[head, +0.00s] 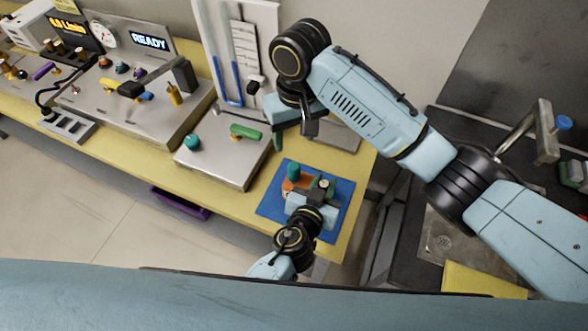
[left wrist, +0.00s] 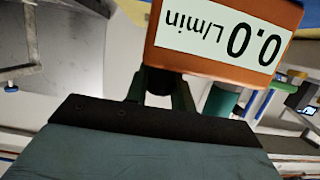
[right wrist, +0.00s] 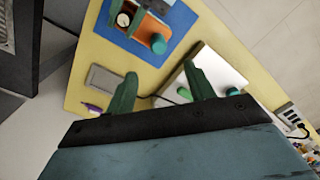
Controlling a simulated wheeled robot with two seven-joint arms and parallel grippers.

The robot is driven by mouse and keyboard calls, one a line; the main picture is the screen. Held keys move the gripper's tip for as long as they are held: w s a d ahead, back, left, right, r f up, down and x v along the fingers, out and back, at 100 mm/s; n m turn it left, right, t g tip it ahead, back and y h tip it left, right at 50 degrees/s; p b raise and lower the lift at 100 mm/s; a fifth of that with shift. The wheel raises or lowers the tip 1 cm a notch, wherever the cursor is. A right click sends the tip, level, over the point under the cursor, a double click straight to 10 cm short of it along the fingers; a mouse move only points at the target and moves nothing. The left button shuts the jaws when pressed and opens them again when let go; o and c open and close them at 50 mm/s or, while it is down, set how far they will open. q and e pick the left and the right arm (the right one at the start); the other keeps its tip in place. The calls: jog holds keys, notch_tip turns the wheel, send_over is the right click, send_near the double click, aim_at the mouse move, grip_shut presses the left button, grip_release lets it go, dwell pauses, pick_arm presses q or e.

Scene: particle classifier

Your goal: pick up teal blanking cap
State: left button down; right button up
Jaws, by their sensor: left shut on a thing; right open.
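A short round teal cap (head: 192,142) is on the pale metal box (head: 222,165); it also shows in the right wrist view (right wrist: 237,88). A second teal cylinder (head: 293,170) stands on or against the orange flow meter (head: 290,186) on the blue mat (head: 268,207). I cannot tell which is the blanking cap. My left gripper (head: 318,196) is shut on the orange flow meter, whose display reads 0.0 L/min in the left wrist view (left wrist: 225,35). My right gripper (head: 296,136) is open and empty above the bench between mat and box.
A tubing panel (head: 238,60) rises behind. The panel reading READY (head: 150,40) is at the left. A sink (head: 445,240) is at the right. Bare yellow bench (head: 235,205) lies in front of the box.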

aim_at(294, 165)
jog(key=shift+m, duration=0.3)
notch_tip(294, 165, down, 6)
jog(key=shift+w+d+f, duration=0.1)
jog(key=shift+f, duration=0.15)
jog(key=shift+a+f, duration=0.2)
jog(key=shift+f, duration=2.4)
jog(key=c, duration=0.9)
